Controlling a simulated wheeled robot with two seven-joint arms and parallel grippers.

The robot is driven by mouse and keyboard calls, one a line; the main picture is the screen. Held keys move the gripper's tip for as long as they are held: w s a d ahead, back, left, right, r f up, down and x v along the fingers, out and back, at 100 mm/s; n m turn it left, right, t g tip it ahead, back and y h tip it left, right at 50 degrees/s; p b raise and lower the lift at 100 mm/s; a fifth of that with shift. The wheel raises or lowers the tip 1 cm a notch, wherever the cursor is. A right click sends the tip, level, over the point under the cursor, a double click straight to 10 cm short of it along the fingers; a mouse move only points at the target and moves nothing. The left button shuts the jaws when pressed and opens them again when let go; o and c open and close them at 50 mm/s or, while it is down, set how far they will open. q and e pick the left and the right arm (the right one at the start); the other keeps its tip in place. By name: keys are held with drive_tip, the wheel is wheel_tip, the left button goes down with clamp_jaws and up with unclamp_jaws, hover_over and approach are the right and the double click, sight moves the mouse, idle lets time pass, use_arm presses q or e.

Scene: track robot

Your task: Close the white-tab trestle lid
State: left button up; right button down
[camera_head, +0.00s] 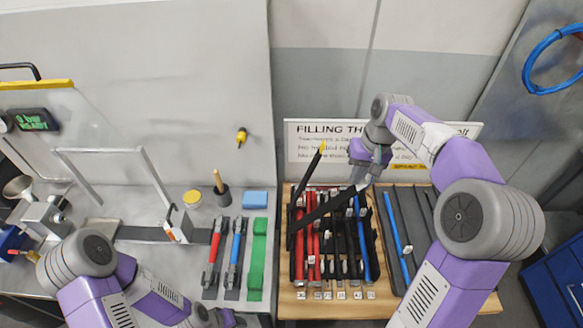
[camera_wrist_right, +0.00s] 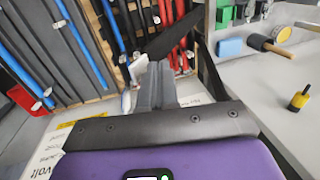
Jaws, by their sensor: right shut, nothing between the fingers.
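A rack of red, black and blue rods (camera_head: 298,283) stands on the wooden table. A black lid bar (camera_head: 322,211) slants up over the rods from the rack's left side, raised and not lying flat. Its raised end reaches my right gripper (camera_head: 362,183). In the right wrist view a white tab (camera_wrist_right: 138,67) shows beside the fingertips of my shut right gripper (camera_wrist_right: 155,85), close to the black lid (camera_wrist_right: 177,36); I cannot tell whether they touch. A second black bar with a yellow tip (camera_head: 322,147) stands steeper at the left. My left gripper (camera_head: 222,318) is partly cut off at the bottom edge.
A grey slotted tray with a blue rod (camera_head: 396,232) lies right of the rack, partly behind my right arm. A printed sign (camera_head: 325,130) stands behind. On the left bench are red, blue and green holders (camera_head: 257,260) and a blue block (camera_head: 255,200).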

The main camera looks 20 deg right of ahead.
drive_tip(key=s+d+f+y+b, duration=0.1)
drive_tip(key=d+f+y+b, duration=0.1)
drive_tip(key=d+f, duration=0.3)
drive_tip(key=s+d+f+t+y+b, duration=0.1)
drive_tip(key=d+f+b, duration=0.4)
drive_tip(key=f, duration=0.8)
drive_tip(key=s+d+f+t+y+b, duration=0.1)
drive_tip(key=s+d+f+y+b, duration=0.2)
drive_tip(key=f, duration=0.6)
drive_tip(key=shift+d+f+y+b, duration=0.35)
drive_tip(key=shift+d+y, duration=0.45)
drive_tip(key=shift+d, duration=0.6)
drive_tip(key=shift+s, duration=0.15)
drive_tip(key=shift+d+r, duration=0.1)
drive_tip(key=v, duration=0.8)
drive_tip(key=shift+r+t+p, duration=0.3)
drive_tip(key=shift+r+p, duration=0.05)
drive_tip(key=shift+a, duration=0.25)
